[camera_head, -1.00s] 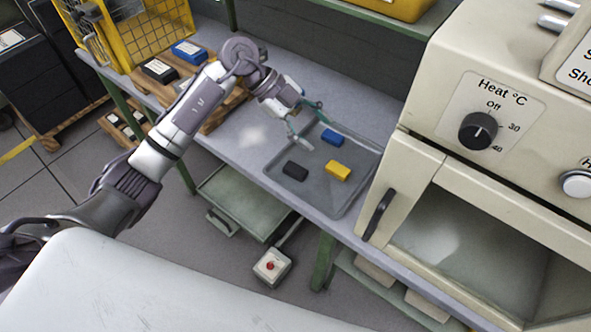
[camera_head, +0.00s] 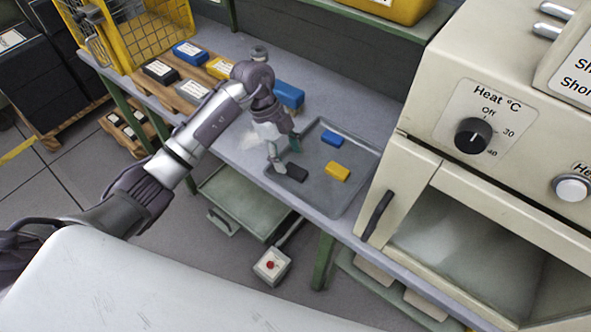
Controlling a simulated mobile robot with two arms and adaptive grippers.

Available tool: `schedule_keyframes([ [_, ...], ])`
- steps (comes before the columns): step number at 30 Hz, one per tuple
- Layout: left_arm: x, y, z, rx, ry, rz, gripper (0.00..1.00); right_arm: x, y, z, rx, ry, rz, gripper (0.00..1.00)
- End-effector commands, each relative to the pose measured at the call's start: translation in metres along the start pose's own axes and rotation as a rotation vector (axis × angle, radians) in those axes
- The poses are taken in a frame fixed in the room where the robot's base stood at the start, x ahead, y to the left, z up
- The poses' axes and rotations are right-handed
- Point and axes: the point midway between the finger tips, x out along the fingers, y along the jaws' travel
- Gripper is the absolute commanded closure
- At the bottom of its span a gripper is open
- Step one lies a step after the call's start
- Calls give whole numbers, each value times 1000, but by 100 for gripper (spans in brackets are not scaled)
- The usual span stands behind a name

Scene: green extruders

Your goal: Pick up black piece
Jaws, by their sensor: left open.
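The black piece (camera_head: 293,173) lies in the left part of a grey tray (camera_head: 342,201) on the workbench. A blue piece (camera_head: 331,138) and a yellow piece (camera_head: 337,172) lie in the same tray. My left gripper (camera_head: 287,158) is open, with its fingers pointing down just above and behind the black piece. One fingertip is close to the black piece's left end; I cannot tell whether it touches. My right gripper is not in view.
A beige heating machine (camera_head: 473,139) stands right of the tray. Several labelled boxes, including a yellow box (camera_head: 219,68), lie on a pallet at the back left. A yellow cage (camera_head: 135,35) stands beyond. A larger blue block (camera_head: 288,96) sits behind my gripper.

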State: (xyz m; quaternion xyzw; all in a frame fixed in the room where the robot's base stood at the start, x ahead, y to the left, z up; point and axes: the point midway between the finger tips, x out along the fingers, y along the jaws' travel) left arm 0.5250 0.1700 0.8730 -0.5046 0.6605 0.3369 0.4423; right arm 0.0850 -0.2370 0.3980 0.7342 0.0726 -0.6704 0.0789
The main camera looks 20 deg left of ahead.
Motion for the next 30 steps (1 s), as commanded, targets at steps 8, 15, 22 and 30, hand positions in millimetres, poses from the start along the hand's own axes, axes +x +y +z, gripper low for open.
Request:
schedule_keyframes([
  [8,37,0,-3,-1,2,2,38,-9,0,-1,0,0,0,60],
  [15,41,0,-2,0,1,1,38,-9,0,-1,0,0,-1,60],
  [22,41,0,-2,0,1,1,71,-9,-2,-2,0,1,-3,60],
  [30,40,0,-2,0,1,1,100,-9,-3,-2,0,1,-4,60],
])
